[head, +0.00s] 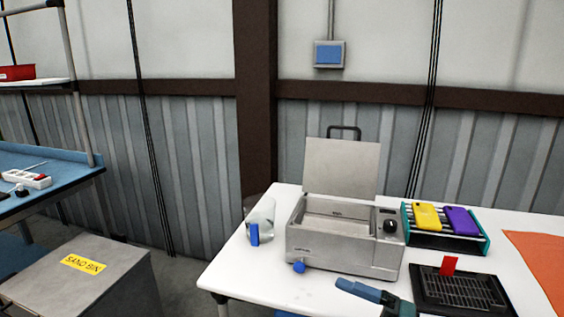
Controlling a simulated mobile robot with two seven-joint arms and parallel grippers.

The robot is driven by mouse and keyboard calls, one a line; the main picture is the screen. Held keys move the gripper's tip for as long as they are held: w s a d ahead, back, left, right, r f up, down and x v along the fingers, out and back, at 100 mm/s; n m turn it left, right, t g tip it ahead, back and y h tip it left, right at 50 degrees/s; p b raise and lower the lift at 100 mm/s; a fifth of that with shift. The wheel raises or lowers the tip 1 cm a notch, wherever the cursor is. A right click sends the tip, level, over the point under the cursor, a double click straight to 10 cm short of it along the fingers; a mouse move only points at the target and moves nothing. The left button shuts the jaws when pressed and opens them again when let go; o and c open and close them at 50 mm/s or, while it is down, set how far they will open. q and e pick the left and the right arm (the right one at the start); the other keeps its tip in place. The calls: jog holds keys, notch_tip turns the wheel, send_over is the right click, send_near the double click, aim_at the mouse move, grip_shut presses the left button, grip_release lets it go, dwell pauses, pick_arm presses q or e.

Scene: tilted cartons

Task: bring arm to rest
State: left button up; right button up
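Neither of my grippers can be made out in the head view, and I see no arm of mine that I am sure of. A blue and dark grey object (372,294) lies at the front edge of the white table (240,276), cut off by the bottom of the view. I cannot tell what it is.
An open-lidded metal box (340,252) stands on the white table. Beside it are a clear container (263,216), a rack (462,243) with yellow (427,216) and purple (461,220) cases, and a black grated tray (460,294). A sand bin (85,280) stands left.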

jog(key=s+d+f+m+t+h+p, duration=0.1)
jog(key=s+f+m+h, duration=0.6)
jog(key=f+m, duration=0.3)
jog(key=s+d+f+m+h+p, duration=0.1)
jog(key=s+f+m+h, duration=0.5)
jog(key=m, duration=0.9)
notch_tip(320, 180, down, 4)
jog(key=shift+s+d+r+m+t+h+p, duration=0.1)
jog(key=shift+s+d+m+t+h+p, duration=0.3)
jog(key=shift+s, duration=0.85)
